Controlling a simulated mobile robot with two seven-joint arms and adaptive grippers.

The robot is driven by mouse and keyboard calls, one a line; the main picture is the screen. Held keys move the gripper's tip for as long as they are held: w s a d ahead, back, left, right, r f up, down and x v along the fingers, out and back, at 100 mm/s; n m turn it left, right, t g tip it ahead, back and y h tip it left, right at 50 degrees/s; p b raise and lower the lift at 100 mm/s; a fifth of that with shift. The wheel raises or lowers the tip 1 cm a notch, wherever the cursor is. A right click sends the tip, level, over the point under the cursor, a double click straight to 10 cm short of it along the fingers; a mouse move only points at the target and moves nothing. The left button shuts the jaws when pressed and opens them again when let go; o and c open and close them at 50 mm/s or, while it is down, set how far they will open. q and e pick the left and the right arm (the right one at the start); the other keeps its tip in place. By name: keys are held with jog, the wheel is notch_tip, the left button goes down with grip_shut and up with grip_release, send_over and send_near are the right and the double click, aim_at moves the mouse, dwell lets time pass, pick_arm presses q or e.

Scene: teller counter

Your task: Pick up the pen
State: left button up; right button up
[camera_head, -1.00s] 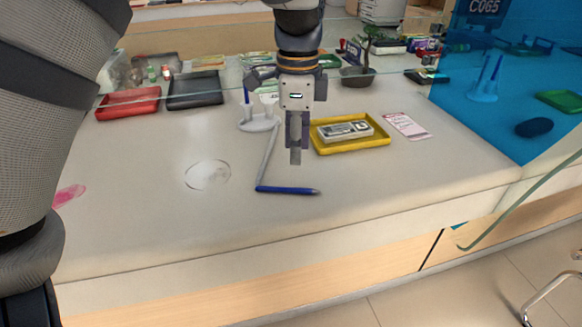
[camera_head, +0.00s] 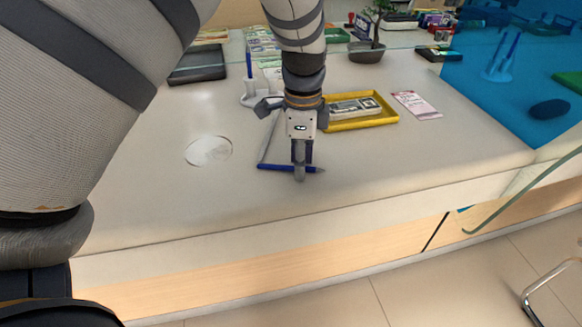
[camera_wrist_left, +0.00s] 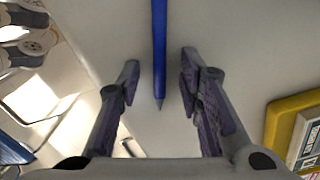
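The blue pen (camera_head: 276,167) lies on the counter, attached to or touching a pale cord that runs back toward the white pen stand (camera_head: 252,98). My left gripper (camera_head: 300,175) is over the pen's right-hand part in the head view. In the left wrist view the pen (camera_wrist_left: 159,45) runs between the fingers of my left gripper (camera_wrist_left: 158,82), its grey tip pointing toward the palm. The fingers are open, with a gap on each side of the pen. My right gripper is not in view.
A yellow tray (camera_head: 390,121) holding banknotes stands behind and right of my left gripper, with a pink slip (camera_head: 415,105) beyond it. A round clear dish or disc (camera_head: 208,151) is at left. The counter's front edge is close.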

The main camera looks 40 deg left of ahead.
pick_arm(q)
grip_shut()
jog(key=shift+r, duration=0.15)
